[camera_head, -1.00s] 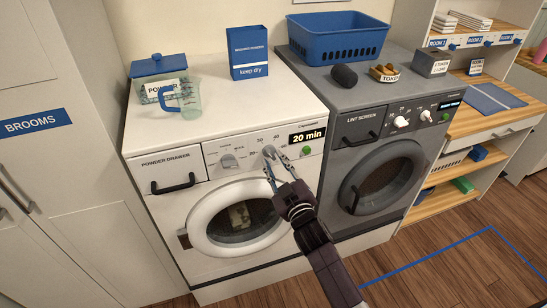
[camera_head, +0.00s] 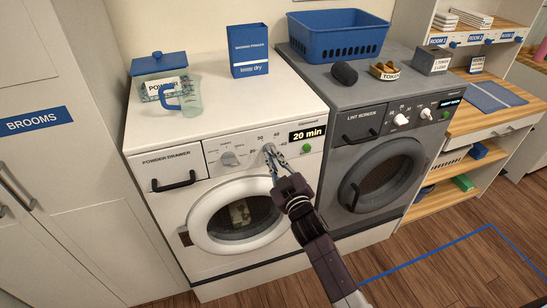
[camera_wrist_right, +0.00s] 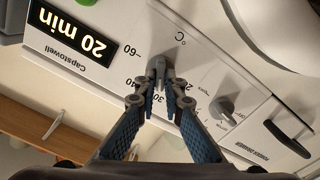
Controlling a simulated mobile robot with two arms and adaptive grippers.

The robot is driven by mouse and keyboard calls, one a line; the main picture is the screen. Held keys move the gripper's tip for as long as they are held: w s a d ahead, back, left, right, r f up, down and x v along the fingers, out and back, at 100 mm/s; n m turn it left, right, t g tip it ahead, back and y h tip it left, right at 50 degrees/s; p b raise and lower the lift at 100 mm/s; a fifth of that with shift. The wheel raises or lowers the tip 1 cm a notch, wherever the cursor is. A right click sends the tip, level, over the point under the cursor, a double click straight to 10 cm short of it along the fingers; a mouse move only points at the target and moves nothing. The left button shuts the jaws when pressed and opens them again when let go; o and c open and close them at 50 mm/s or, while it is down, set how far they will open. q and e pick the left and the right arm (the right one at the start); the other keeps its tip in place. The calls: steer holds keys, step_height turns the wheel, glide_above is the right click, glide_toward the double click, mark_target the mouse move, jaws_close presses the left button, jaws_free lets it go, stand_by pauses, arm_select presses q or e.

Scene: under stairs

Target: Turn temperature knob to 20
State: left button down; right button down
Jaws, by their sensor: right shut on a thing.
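The white washing machine (camera_head: 140,225) has a grey temperature knob (camera_head: 269,149) on its front panel, left of the "20 min" display (camera_head: 308,134). My right gripper (camera_head: 274,158) reaches up from below, its fingers closed around the knob. In the right wrist view, which is upside down, the fingertips (camera_wrist_right: 160,88) pinch the grey knob (camera_wrist_right: 158,67) from both sides. Numbers, including 60 and 30, stand around it; some are partly covered by the fingers. I cannot read exactly where the knob points. My left gripper is not in view.
A second grey knob (camera_head: 229,159) sits left on the same panel, with the powder drawer handle (camera_head: 173,183) beyond it. A green button (camera_head: 306,148) is on the right. The grey dryer (camera_head: 348,215) adjoins on the right. Open floor lies in front.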

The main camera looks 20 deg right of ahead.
steer(key=n+b, duration=0.1)
steer(key=n, duration=0.5)
steer(key=shift+a+f+n, duration=0.1)
steer(key=shift+n, duration=0.2)
steer(key=n, duration=0.5)
steer(key=shift+b, duration=0.35)
steer(key=shift+f+n, duration=0.1)
steer(key=shift+n, duration=0.2)
steer(key=c, duration=2)
jaws_free()
steer(key=shift+c, duration=0.2)
steer(key=s, duration=1.2)
steer(key=shift+d, duration=0.2)
